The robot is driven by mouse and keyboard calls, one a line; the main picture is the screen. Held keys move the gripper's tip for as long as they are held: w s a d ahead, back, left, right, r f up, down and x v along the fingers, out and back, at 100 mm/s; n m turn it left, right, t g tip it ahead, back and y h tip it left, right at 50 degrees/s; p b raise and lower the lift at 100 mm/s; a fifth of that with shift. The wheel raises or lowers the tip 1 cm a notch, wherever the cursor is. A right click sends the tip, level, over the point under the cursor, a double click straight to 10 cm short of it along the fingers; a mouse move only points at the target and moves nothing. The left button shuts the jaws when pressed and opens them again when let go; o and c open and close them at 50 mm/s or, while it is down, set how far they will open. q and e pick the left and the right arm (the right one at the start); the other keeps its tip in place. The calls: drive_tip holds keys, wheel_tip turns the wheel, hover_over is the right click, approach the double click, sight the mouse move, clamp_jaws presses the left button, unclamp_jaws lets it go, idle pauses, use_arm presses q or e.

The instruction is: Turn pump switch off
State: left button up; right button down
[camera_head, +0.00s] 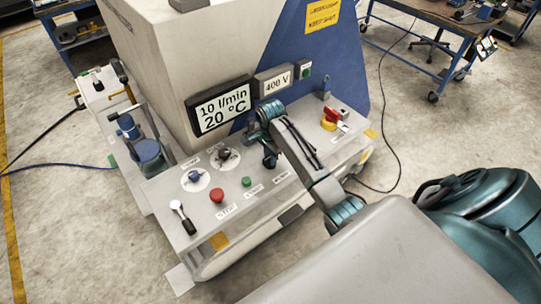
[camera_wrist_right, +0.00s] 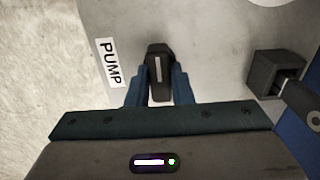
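The pump switch (camera_wrist_right: 160,75) is a black knob with a white line, beside the PUMP label (camera_wrist_right: 109,63) in the right wrist view. Its white line runs nearly up and down in that view. My right gripper (camera_wrist_right: 159,90) has one finger on each side of the knob, and both appear to touch it. My left gripper is not in view.
The console (camera_head: 215,235) carries a red button (camera_head: 217,195), a green button (camera_head: 246,181), two round dials and a red-yellow switch (camera_head: 330,119). A display (camera_head: 221,107) reads 10 l/min, 20 °C. A black block (camera_wrist_right: 275,73) with a lever sits right of the gripper.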

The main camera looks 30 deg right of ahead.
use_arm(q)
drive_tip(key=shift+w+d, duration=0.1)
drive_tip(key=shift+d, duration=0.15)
use_arm(e)
drive_tip(key=shift+n, duration=0.8)
drive_tip(key=n, duration=1.1)
drive_tip(key=shift+n, duration=0.3)
drive_tip(key=n, duration=0.4)
drive_tip(key=shift+n, duration=0.4)
drive_tip(key=c, duration=1.3)
unclamp_jaws()
